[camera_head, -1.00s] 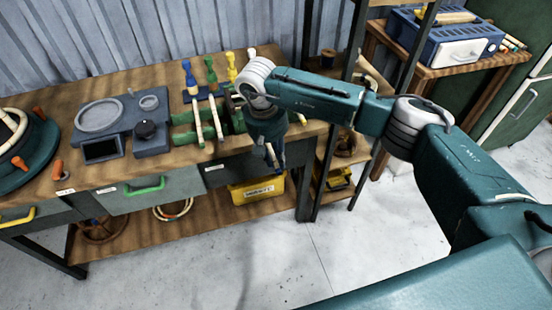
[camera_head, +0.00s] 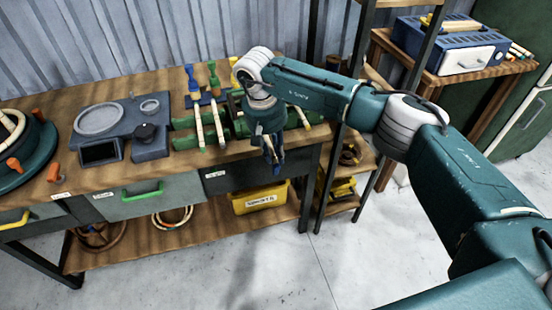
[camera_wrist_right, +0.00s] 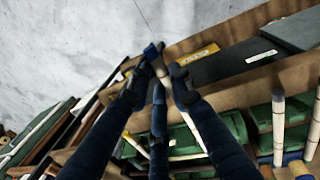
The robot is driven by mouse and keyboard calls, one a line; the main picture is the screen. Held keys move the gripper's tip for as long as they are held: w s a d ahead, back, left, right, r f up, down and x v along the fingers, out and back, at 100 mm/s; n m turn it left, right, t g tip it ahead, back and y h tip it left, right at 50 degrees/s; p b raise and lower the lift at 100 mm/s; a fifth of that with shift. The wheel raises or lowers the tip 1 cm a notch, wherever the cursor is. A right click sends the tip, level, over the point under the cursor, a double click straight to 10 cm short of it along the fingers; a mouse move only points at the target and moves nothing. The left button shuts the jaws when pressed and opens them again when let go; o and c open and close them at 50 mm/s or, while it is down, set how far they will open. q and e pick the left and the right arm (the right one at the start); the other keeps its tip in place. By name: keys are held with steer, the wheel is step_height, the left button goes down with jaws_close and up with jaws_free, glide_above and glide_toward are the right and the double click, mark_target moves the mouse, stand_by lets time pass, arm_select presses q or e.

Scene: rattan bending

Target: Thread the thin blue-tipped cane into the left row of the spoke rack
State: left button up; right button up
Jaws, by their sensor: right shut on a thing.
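My right gripper (camera_head: 272,158) hangs over the front edge of the workbench, pointing down. It is shut on the thin pale cane (camera_wrist_right: 161,71), whose blue tip (camera_wrist_right: 150,51) shows just beyond the fingertips in the right wrist view. The fingers hide part of the cane. The green spoke rack (camera_head: 184,143) lies on the bench to the left of my gripper, with pale canes (camera_head: 199,128) on it. My gripper and forearm cover part of the rack's right side. The held cane is apart from the rack's left part. My left gripper is not in view.
A grey-blue station (camera_head: 152,146) with a round plate stands left of the rack. Blue, green and yellow upright handles (camera_head: 213,78) stand behind it. A yellow bin (camera_head: 260,198) sits on the lower shelf. A shelf post (camera_head: 335,150) rises close right of my gripper. The floor in front is clear.

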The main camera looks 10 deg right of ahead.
mark_target(271, 146)
steer(key=shift+w, duration=0.1)
stand_by(0.3)
steer(key=shift+w+f+b, duration=0.1)
steer(key=shift+w+b, duration=0.5)
steer(key=shift+b, duration=0.1)
steer(key=shift+w+a+b, duration=0.15)
steer(key=shift+w+b, duration=0.95)
steer(key=shift+w, duration=0.35)
